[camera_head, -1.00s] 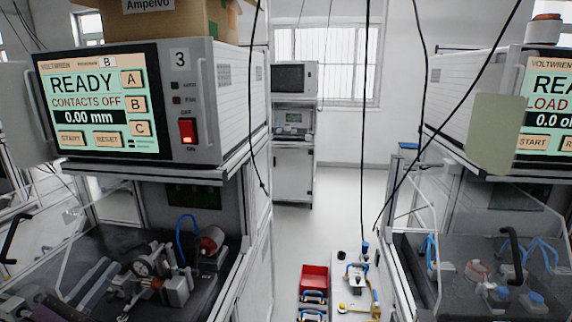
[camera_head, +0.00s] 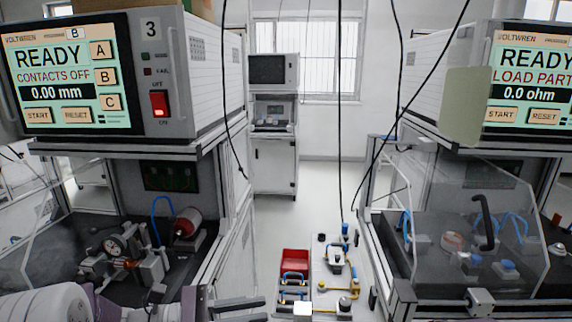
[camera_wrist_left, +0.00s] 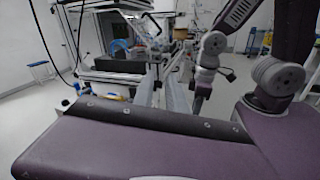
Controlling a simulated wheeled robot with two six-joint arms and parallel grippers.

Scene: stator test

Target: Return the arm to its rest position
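My left arm (camera_head: 55,304) comes in along the bottom left of the head view. My left gripper (camera_head: 241,311) is at the bottom edge, left of the middle; its two dark fingers lie apart with a gap and nothing visible between them. In the left wrist view, purple casing of my own fills the bottom, and grey and purple arm links stand at the right. My right gripper cannot be made out in either view.
A left test station (camera_head: 195,77) reads READY, CONTACTS OFF. A right station (camera_head: 530,80) reads READY, LOAD PART, with a clear guard (camera_head: 450,215) below. Between them stand a red bin (camera_head: 294,262) and a white bench (camera_head: 322,285) with parts. Cables hang ahead; floor (camera_head: 315,190) is open behind.

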